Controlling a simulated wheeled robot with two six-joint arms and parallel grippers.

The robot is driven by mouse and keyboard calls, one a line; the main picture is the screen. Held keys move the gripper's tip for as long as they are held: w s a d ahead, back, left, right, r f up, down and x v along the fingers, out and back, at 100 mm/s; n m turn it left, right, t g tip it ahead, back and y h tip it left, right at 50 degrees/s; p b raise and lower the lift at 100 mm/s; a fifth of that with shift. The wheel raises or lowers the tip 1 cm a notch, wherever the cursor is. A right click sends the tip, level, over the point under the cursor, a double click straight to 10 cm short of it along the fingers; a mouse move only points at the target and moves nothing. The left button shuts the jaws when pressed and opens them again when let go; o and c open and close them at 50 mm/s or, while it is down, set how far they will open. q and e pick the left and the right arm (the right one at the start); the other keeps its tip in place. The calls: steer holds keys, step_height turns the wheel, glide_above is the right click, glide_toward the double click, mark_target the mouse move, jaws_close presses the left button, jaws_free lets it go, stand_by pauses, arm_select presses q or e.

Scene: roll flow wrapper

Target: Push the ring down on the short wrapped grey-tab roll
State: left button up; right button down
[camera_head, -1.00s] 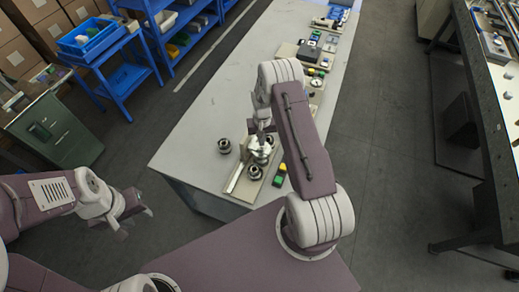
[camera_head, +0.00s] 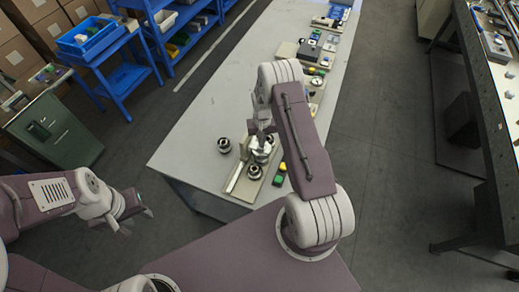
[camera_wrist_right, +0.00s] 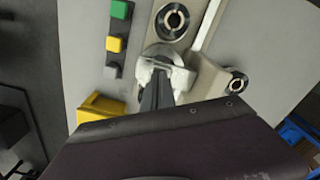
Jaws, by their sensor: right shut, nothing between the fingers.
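Dark-ringed rolls stand by the near end of the bench: one (camera_head: 224,145) at the left, one (camera_head: 255,172) at the front of a pale base plate (camera_head: 237,178). In the right wrist view, one ringed roll (camera_wrist_right: 173,20) is at the top and another (camera_wrist_right: 235,81) at the right. I cannot tell which is the short wrapped grey-tab roll. My right gripper (camera_head: 263,139) is over the plate; its dark fingers (camera_wrist_right: 157,92) are shut and empty, pointing down at a round metal part behind them. My left gripper (camera_head: 130,210) hangs off the bench; its jaws are unclear.
A strip with green (camera_wrist_right: 119,9), yellow (camera_wrist_right: 114,44) and grey (camera_wrist_right: 112,70) blocks lies beside the plate. A yellow block (camera_wrist_right: 100,106) is near the fingers. Several small parts line the far bench. The bench top (camera_head: 220,100) is clear at the left.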

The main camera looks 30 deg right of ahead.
steer(key=shift+f+b, duration=1.25)
steer(key=shift+f, duration=0.35)
steer(key=shift+r, duration=0.1)
step_height(320, 180, up, 9)
steer(key=p, duration=0.6)
steer(key=shift+f, duration=0.2)
steer(key=shift+f, duration=0.1)
